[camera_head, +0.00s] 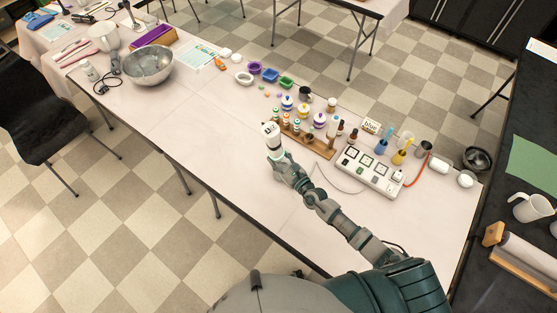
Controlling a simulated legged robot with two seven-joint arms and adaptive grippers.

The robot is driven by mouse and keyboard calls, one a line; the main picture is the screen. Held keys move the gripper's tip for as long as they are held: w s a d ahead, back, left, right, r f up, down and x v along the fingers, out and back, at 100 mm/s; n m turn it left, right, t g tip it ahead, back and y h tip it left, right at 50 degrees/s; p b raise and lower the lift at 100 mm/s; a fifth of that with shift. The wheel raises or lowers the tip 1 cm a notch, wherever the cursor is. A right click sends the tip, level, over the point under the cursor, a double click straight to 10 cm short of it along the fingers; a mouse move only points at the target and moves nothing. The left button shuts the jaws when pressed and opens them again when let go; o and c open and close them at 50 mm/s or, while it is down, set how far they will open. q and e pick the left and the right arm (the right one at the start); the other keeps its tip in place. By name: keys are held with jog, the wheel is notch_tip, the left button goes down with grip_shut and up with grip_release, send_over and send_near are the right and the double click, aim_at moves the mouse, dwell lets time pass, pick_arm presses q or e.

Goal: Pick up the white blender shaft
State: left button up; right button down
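A white upright cylindrical piece (270,134) with dark marks on its top and a pale green lower end stands out at the end of my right arm. It looks like the white blender shaft, but it is too small to be sure. My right gripper (279,158) is at its lower end, over the table, and overlaps it in the picture. The fingers are too small and hidden to show whether they are closed on it. My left gripper is not in view.
A wooden rack of small bottles (311,142) and a white power strip (369,171) with a thin cord stand right of the gripper. Colored bowls (270,75) are behind. A metal bowl (148,66) is at far left. The white table (205,125) is clear between.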

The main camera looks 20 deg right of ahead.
notch_tip(320, 180, up, 16)
jog(key=p, duration=0.9)
jog(key=shift+r+p, duration=0.25)
jog(key=shift+p, duration=0.15)
notch_tip(320, 180, up, 14)
jog(key=p, duration=0.1)
jog(key=shift+d+f, duration=0.2)
dwell(0.4)
